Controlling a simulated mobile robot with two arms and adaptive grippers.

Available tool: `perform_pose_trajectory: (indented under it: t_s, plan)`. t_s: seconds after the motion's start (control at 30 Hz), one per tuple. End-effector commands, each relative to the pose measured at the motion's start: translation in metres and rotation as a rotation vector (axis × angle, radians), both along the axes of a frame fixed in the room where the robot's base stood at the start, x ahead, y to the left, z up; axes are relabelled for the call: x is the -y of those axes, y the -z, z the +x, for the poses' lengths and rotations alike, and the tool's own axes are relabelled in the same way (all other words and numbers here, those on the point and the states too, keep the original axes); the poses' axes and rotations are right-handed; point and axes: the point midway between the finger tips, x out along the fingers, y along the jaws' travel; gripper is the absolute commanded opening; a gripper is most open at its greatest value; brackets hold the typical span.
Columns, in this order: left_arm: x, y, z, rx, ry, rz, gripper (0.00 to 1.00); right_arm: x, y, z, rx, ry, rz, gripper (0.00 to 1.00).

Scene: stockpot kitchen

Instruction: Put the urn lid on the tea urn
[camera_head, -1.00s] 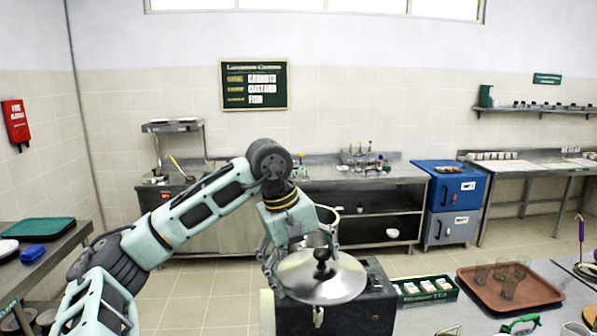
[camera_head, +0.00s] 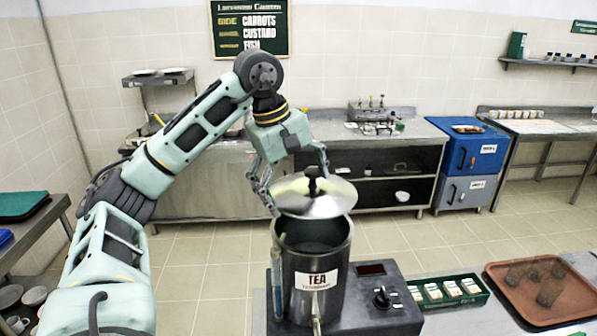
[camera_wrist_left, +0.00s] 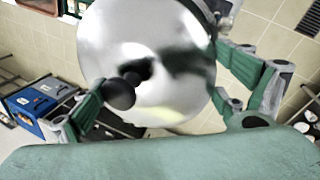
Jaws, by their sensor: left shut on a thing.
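The urn lid (camera_head: 330,203), a shiny steel disc with a black knob, is held over the far part of the tea urn's mouth, slightly tilted. In the left wrist view the lid (camera_wrist_left: 185,95) fills the middle, knob towards the camera, between the fingers. The tea urn (camera_head: 318,295) is a steel cylinder marked TEA, standing upright with its mouth partly open to view. The lid hides its far rim, so I cannot tell whether they touch. My right gripper is not in view.
To the right are a green box of tea packets (camera_head: 483,297) and a brown tray (camera_head: 580,310) with glasses. Open floor (camera_head: 210,265) lies behind the urn.

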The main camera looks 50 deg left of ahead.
Motion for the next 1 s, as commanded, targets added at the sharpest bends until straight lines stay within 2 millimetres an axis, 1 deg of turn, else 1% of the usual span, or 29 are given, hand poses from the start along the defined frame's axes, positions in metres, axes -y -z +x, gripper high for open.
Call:
perform_pose_trajectory:
  t_s: [0.13,0.3,0.43,0.57,0.63,0.8,0.9,1.0]
  plan:
    - [0.0,0.002,0.0,0.002,0.001,0.0,0.6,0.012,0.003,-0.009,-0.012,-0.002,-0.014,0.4]
    - [0.0,0.012,-0.001,0.0,0.001,0.001,0.6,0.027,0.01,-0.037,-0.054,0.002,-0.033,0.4]
    - [0.0,0.024,-0.001,0.0,0.0,0.001,0.6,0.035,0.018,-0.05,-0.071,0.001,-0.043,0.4]
    - [0.0,0.039,-0.001,0.001,0.001,0.001,0.6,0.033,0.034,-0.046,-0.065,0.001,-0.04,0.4]
    - [0.0,0.046,-0.001,0.002,0.001,0.001,0.6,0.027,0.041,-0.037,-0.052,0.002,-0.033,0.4]
    - [0.001,0.058,-0.001,0.001,0.001,0.001,0.6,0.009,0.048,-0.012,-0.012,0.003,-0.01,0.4]
    - [0.001,0.063,-0.001,0.001,0.002,0.001,0.6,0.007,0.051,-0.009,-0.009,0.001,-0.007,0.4]
    - [0.001,0.064,-0.001,0.002,0.001,0.001,0.6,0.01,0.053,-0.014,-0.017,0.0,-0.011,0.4]
